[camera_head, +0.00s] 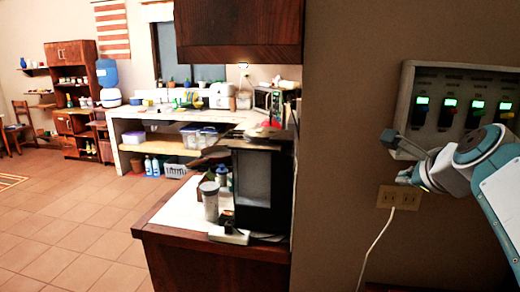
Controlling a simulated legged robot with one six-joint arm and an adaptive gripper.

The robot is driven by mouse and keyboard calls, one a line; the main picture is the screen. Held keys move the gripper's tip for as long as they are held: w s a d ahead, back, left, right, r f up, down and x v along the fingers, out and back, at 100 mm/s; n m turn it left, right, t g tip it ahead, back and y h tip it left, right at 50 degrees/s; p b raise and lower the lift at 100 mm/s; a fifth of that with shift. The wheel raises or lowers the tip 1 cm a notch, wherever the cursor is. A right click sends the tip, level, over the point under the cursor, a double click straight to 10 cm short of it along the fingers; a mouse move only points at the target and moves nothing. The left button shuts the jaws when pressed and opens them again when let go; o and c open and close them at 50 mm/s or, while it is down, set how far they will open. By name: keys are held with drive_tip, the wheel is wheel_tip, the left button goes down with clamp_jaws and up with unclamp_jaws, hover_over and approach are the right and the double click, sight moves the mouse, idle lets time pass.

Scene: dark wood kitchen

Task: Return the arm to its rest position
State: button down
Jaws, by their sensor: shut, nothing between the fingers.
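My arm comes in from the right edge, white with teal joint caps, bent at the elbow. My gripper (391,138) is the small grey end part at the left of the arm, in front of the lower edge of a wall panel. Its fingers look closed together, with nothing seen between them. The wrist partly hides the gripper's base. I cannot tell whether it touches the panel.
The grey wall panel (427,92) has several green-lit displays. A wall outlet (399,197) with a white cord sits below. A black appliance (262,185) and a jar (210,200) stand on a wooden counter (215,255). The tiled floor (70,225) at left is clear.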

drive_tip(key=s+a+f+n+g, duration=0.3)
drive_tip(key=s+a+f+n, duration=0.4)
drive_tip(key=n, duration=0.5)
drive_tip(key=s+a+f+n+g, duration=0.3)
drive_tip(key=s+a+f+n, duration=0.3)
drive_tip(key=s+f+n, duration=0.5)
wheel_tip(320, 180, down, 3)
drive_tip(key=shift+s+a+r+n, duration=0.1)
drive_tip(key=shift+s+a+n, duration=0.25)
drive_tip(key=shift+n, duration=0.45)
